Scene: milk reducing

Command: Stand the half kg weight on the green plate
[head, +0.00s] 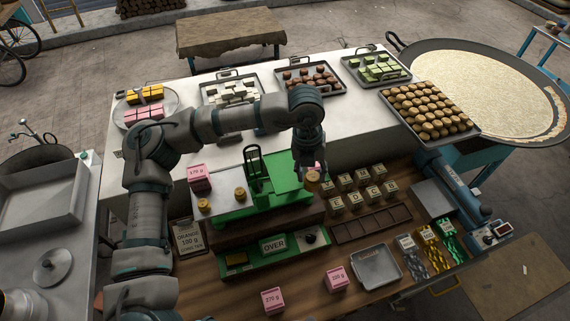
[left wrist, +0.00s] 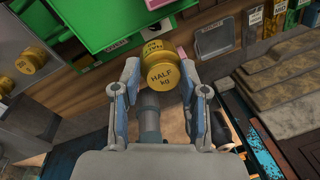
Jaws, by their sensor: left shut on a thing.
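The half kg weight (head: 312,182) is a brass cylinder, and "HALF kg" is readable on it in the left wrist view (left wrist: 163,78). My left gripper (head: 310,168) is shut on it, with a finger on each side. The flat green plate (head: 282,174) belongs to a green scale and also shows in the left wrist view (left wrist: 108,22). In the head view the weight is at the plate's right edge. I cannot tell whether it touches the plate. My right gripper is not in view.
Two smaller brass weights (head: 240,194) and a pink 170 g box (head: 200,178) are left of the scale's upright green frame (head: 256,165). Lettered blocks (head: 355,200) stand to the right. Two pink boxes (head: 336,278) and a metal tray (head: 377,267) are in front.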

